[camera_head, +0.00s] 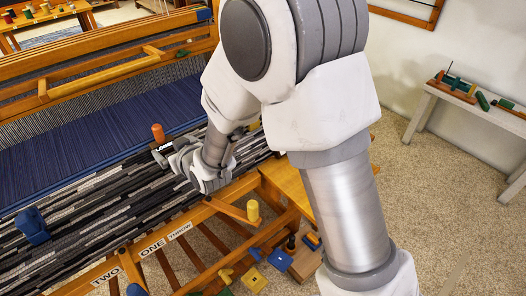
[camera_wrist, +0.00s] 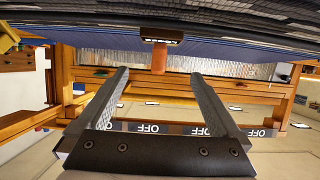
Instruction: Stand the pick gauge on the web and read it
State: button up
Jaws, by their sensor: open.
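The pick gauge, with an orange cylindrical handle (camera_head: 158,132), stands upright on the striped black, grey and white web (camera_head: 90,200), close to the blue warp. In the wrist view, which is upside down, the handle (camera_wrist: 159,58) hangs from a dark block with a pale marked strip (camera_wrist: 161,40) against the web. The strip is too small to read. My gripper (camera_head: 174,156) is low over the web beside the gauge. In the wrist view my gripper (camera_wrist: 158,75) is open and empty, its fingertips apart on either side of the handle, with gaps on both sides.
A blue block (camera_head: 33,226) sits on the web at left. A yellow-knobbed wooden lever (camera_head: 236,209) and the rail labelled ONE and TWO (camera_head: 133,254) are in front. Loose blocks (camera_head: 279,259) lie below. A side bench (camera_head: 476,106) stands at right, with open carpet between.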

jog(key=s+d+r+m+g+h, duration=0.1)
jog(key=s+d+r+h, duration=0.1)
jog(key=d+r, duration=0.35)
jog(key=s+d+r+m+h, duration=0.1)
jog(key=d+r, duration=0.1)
jog(key=d, duration=0.6)
jog(key=s+d+r+m+g+h, duration=0.1)
jog(key=s+d+r+h, duration=0.1)
jog(key=d+r, duration=0.35)
jog(key=s+d+m+g+h, duration=0.1)
jog(key=s+d+m, duration=0.1)
jog(key=s+d, duration=0.5)
jog(key=s+d+r+m+g+h, duration=0.1)
jog(key=s+d+m+g, duration=0.1)
jog(key=s+d, duration=0.5)
jog(key=s, duration=0.5)
jog(key=shift+d+r+h, duration=0.25)
jog(key=shift+r+h, duration=0.05)
jog(key=shift+h, duration=0.1)
notch_tip(320, 180, up, 4)
jog(key=p, duration=0.4)
jog(key=shift+r, duration=0.1)
